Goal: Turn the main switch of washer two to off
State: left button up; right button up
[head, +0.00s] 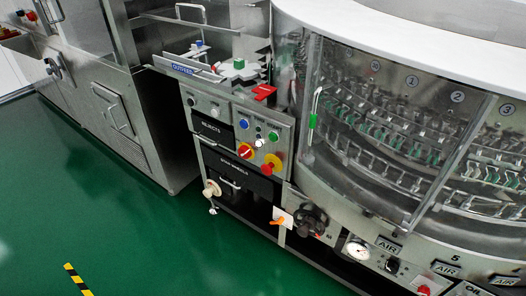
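An orange handle on a white plate (282,218) is lower down. I cannot make out a label naming washer two. Neither of my grippers is in view.
The curved clear washer housing (400,130) fills the right. A black handwheel (309,220) and a pressure gauge (357,249) project low down. Green floor (120,220) is open at the front left.

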aim_at(244, 152)
jog(key=i+j+z, duration=0.1)
jog(key=j+z, duration=0.3)
jog(key=i+j+z, duration=0.1)
jog(key=z, duration=0.25)
jog(key=j+z, duration=0.4)
jog(key=j, duration=0.2)
jog(key=j+z, duration=0.4)
jog(key=j, duration=0.25)
